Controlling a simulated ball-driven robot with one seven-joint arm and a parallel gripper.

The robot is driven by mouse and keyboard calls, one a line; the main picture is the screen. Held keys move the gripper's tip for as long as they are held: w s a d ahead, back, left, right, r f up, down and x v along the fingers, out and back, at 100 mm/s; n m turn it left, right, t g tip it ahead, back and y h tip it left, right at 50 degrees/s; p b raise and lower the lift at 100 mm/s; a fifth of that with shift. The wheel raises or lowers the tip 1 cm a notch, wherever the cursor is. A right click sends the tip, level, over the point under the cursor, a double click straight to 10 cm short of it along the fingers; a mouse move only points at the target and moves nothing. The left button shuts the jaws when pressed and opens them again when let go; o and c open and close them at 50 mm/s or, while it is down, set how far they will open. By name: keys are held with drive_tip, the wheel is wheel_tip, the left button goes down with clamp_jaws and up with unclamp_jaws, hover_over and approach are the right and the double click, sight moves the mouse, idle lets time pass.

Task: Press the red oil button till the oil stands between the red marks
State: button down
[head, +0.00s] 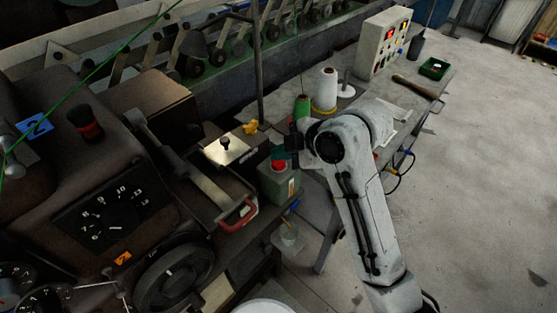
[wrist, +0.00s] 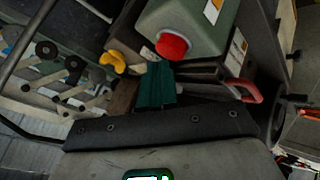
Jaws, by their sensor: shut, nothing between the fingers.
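The red oil button (head: 279,165) sits on top of a grey-green oil box (head: 280,187) at the edge of the machine. In the wrist view the round red button (wrist: 172,46) stands out from the box (wrist: 196,28). My gripper (head: 280,154) has teal fingers, shut and empty, right at the button in the head view. In the wrist view the fingertips (wrist: 158,66) end close beside the button; I cannot tell whether they touch it. A small pale strip (head: 291,187) shows on the box's side, too small to read an oil level or red marks.
A red-handled lever (head: 238,214) lies left of the box, and a yellow part (head: 250,128) is behind it. A glass jar (head: 289,236) hangs below. A bench with a green spool (head: 302,105), a white cone (head: 327,88) and a control box (head: 382,43) stands behind.

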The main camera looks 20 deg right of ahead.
sight(282, 164)
drive_tip(key=shift+f+b, duration=0.55)
drive_tip(key=shift+f, duration=0.35)
idle(0.8)
drive_tip(key=shift+r, duration=0.1)
drive_tip(key=shift+r+p, duration=1.15)
drive_tip(key=shift+r, duration=0.05)
wheel_tip(282, 164, up, 5)
drive_tip(key=p, duration=0.4)
idle(0.7)
